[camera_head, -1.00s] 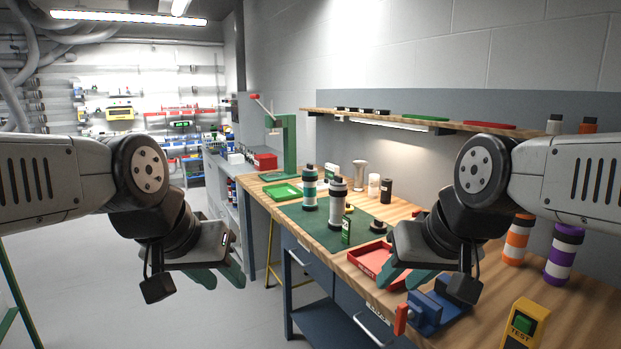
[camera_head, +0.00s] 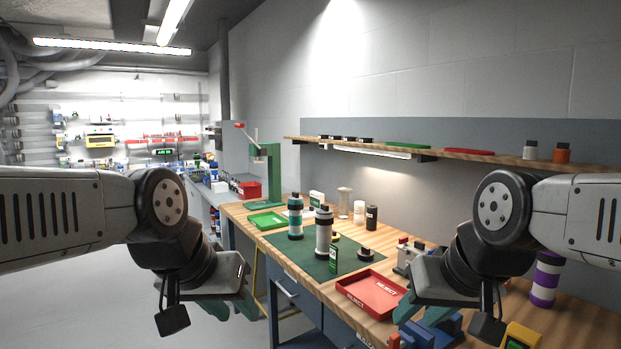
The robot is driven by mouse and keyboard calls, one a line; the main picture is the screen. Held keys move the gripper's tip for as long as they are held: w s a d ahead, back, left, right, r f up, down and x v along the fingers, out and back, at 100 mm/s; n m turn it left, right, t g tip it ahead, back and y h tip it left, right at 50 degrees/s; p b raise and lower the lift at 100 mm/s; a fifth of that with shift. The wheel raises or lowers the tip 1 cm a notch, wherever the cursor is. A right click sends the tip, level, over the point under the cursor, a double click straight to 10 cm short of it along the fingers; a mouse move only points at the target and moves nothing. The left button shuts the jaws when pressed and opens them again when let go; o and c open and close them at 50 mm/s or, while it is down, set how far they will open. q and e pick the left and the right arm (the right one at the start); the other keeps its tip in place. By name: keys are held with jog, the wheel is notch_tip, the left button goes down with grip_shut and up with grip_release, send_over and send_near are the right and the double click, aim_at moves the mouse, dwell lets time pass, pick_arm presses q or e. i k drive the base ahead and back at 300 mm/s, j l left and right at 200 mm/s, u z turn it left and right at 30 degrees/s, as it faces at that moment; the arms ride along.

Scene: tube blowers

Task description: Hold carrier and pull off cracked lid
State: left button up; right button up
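Two upright carriers stand on the green mat: a teal-banded carrier (camera_head: 296,217) and, to its right, a white carrier (camera_head: 323,235) with dark bands and a dark cap. I cannot see a crack in either lid at this size. A small dark round lid-like part (camera_head: 366,255) lies on the mat to the right. My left gripper (camera_head: 228,307) hangs left of the bench, open and empty, its teal fingers apart. My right gripper (camera_head: 421,311) is over the front right of the bench near the red tray, open and empty. Neither gripper touches a carrier.
A red reject tray (camera_head: 371,292) and a blue vise-like fixture (camera_head: 432,333) lie at the front. A purple-banded carrier (camera_head: 544,281) and a yellow test box (camera_head: 521,338) stand right. A green tray (camera_head: 266,220) and green press (camera_head: 270,176) are at the far left. A shelf (camera_head: 462,154) overhangs the back.

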aim_at(295, 197)
jog(key=i+j+z, duration=0.15)
jog(key=z, duration=0.35)
jog(key=j+z, duration=0.35)
jog(key=z, duration=0.15)
jog(key=i+j+z, duration=0.1)
jog(key=j+z, duration=0.25)
jog(key=j, duration=0.75)
jog(key=j+z, duration=0.35)
jog(key=j, duration=0.75)
